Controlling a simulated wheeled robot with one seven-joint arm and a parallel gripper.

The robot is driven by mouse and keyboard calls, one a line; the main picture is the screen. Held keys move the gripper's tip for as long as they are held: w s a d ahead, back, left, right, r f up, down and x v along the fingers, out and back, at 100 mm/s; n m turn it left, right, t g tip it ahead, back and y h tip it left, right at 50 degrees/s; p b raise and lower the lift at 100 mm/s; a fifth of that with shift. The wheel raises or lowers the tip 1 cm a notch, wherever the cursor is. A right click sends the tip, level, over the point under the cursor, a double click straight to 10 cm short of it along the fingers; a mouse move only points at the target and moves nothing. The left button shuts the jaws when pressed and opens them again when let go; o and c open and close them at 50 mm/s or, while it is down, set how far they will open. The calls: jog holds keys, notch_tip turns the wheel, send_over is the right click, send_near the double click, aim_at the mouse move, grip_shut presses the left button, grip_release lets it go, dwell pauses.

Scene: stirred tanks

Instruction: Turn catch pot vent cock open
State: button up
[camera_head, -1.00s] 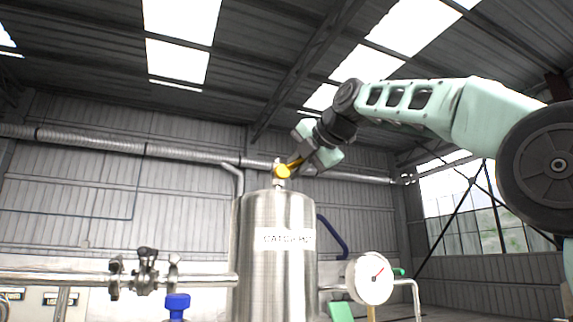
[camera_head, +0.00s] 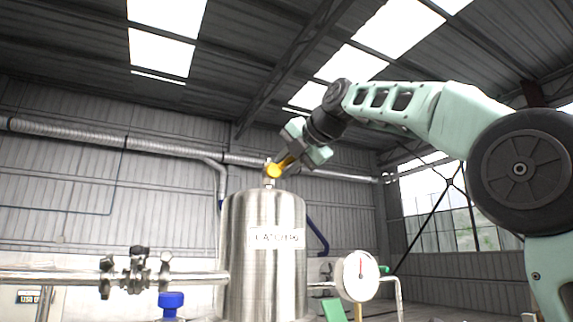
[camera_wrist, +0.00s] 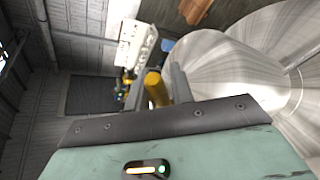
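The catch pot (camera_head: 262,215) is a shiny steel cylinder with a white label, in the middle of the head view. Its vent cock (camera_head: 274,171) sits on a short stem on the lid, and its yellow handle slants up and right into my gripper (camera_head: 291,157). In the wrist view the yellow handle (camera_wrist: 156,89) lies between my two grey fingers (camera_wrist: 158,88), which are close against its sides. The steel lid (camera_wrist: 215,70) shows beside them. The exact finger contact is partly hidden.
A round white gauge (camera_head: 358,276) with a red needle stands right of the pot. A steel pipe with clamps (camera_head: 138,270) runs left, above a blue cap (camera_head: 171,300). My arm reaches in from the right; the air above the pot is otherwise clear.

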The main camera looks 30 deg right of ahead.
jog(key=shift+s, duration=0.1)
jog(key=b+v, duration=0.2)
jog(key=v, duration=1.5)
jog(key=shift+r, duration=0.2)
jog(key=shift+d, duration=0.1)
